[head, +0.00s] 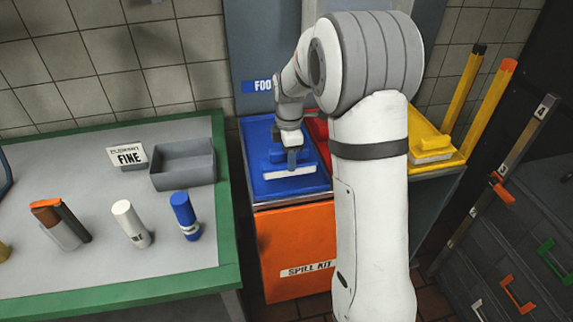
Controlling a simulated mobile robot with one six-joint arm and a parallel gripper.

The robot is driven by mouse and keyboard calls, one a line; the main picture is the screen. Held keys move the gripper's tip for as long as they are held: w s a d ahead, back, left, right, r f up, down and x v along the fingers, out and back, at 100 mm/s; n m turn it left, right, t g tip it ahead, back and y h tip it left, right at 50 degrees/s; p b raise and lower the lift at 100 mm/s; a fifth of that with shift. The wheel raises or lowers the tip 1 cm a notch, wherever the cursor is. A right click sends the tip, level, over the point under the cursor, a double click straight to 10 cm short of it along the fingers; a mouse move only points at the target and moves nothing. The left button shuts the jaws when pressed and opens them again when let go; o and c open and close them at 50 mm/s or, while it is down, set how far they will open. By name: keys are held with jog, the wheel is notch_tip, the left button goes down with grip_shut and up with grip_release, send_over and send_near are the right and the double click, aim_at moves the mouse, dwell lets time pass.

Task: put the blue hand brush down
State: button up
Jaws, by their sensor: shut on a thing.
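The blue hand brush (278,156) has a blue body and a strip of white bristles (290,172) along its lower front. It is at the blue tray (258,183) on top of the orange cabinet. My gripper (291,158) reaches down over the brush and is shut on it. The brush is low over the tray floor; I cannot tell whether the bristles touch it. The gripper fingers partly hide the brush body.
A red tray (318,128) lies beside the blue one, mostly behind my arm. A yellow tray (450,160) with a yellow brush (430,143) is farther right. The green-edged table (180,274) at left holds a grey bin (183,165), cylinders and a FINE sign (128,156).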

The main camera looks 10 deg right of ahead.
jog(key=shift+f, duration=2.05)
jog(key=shift+f, duration=0.1)
jog(key=o, duration=0.9)
jog(key=shift+o, duration=0.2)
